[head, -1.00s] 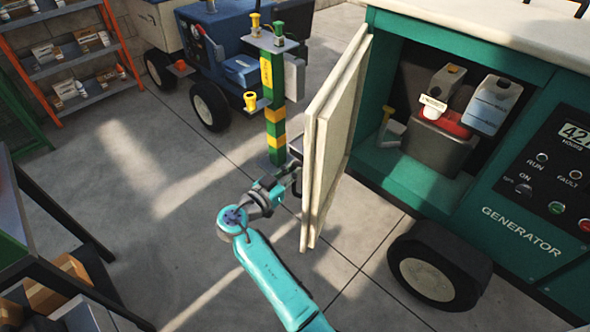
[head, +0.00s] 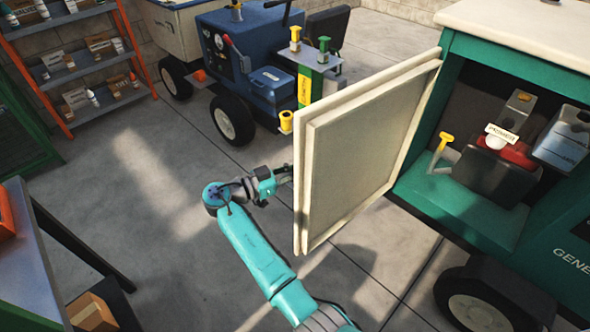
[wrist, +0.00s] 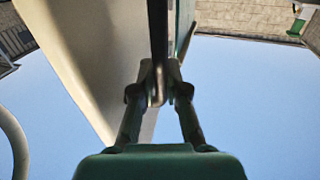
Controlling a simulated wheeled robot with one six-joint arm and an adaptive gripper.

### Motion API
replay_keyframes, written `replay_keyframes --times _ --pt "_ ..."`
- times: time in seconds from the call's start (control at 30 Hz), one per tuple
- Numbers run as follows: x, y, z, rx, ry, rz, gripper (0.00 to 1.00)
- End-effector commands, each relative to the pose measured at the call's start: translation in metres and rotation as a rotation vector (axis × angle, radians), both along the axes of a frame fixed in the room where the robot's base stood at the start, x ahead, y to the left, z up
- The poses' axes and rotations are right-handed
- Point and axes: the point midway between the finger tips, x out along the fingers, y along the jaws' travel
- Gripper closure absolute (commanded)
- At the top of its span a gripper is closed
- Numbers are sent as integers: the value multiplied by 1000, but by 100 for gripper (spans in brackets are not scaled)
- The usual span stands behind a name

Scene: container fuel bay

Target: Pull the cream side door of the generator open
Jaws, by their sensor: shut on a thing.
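The cream side door (head: 370,150) stands swung well out from the green generator (head: 560,235), its inner panel facing the head camera. The generator's compartment is open to view. My gripper (head: 286,174) is at the door's free edge, on the outer side, partly hidden behind the door. In the wrist view, my gripper (wrist: 160,88) is shut on a dark upright bar, the door handle (wrist: 158,35). The pale door face (wrist: 90,55) shows beside it on the left. The handle is hidden in the head view.
A blue cart (head: 250,60) is farther back, shelves (head: 75,60) at far left.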

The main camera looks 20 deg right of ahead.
Motion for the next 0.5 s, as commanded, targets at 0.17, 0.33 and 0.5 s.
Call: replay_keyframes --times 0.17,0.33,0.5 --pt "-1 -1 -2 2 3 -12 100" --pt "-1 -2 -2 2 3 -13 100" --pt "0 -2 -2 2 3 -13 85"
